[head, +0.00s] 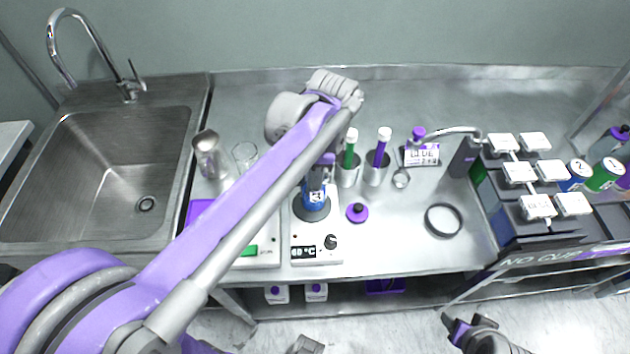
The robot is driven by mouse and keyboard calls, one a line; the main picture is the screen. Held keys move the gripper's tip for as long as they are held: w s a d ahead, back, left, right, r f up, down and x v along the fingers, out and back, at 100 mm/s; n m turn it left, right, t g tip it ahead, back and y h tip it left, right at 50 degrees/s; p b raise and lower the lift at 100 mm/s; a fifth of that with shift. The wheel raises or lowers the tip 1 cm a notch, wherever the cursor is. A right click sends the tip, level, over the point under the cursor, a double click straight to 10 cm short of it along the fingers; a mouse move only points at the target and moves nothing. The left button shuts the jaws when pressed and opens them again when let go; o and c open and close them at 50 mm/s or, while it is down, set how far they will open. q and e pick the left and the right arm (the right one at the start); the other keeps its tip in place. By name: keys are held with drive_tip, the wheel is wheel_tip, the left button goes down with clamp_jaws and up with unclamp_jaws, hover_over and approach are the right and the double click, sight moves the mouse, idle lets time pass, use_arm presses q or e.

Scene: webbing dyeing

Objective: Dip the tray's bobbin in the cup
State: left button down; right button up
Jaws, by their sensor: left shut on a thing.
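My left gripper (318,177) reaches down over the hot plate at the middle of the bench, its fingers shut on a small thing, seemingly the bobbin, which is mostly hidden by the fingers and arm. Directly below is a blue cup (315,200) with a white label, on the dark round plate of the heater. I cannot tell whether the held thing is inside the cup or just above it. A purple tray (201,210) shows partly behind my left arm. My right gripper (462,328) is low at the bottom edge, away from the bench; its opening is unclear.
A purple lid with a black knob (357,212) lies right of the heater. Behind it stand holders with a green (349,152) and a purple stick (381,152). The sink (120,150) is left.

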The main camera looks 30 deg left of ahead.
use_arm(q)
drive_tip(key=shift+r, duration=0.1)
use_arm(e)
drive_tip(key=shift+r, duration=0.1)
idle(0.3)
use_arm(q)
drive_tip(key=shift+w+d+r+p, duration=0.1)
drive_tip(key=shift+w+r+p, duration=0.1)
drive_tip(key=shift+r+p, duration=0.9)
drive_tip(key=shift+w+d+r+p, duration=0.15)
drive_tip(key=shift+r+p, duration=0.4)
drive_tip(key=shift+r, duration=0.9)
drive_tip(key=shift+w+r+p, duration=0.15)
drive_tip(key=shift+r+p, duration=0.4)
drive_tip(key=shift+r, duration=0.45)
drive_tip(key=shift+w+r+p, duration=0.15)
drive_tip(key=shift+r+p, duration=0.4)
drive_tip(key=shift+r, duration=0.45)
use_arm(e)
wheel_tip(320, 180, up, 7)
drive_tip(key=w, duration=0.2)
drive_tip(key=shift+w, duration=0.2)
use_arm(q)
drive_tip(key=shift+s, duration=0.1)
use_arm(e)
drive_tip(key=shift+s+t, duration=0.1)
drive_tip(key=shift+t, duration=0.2)
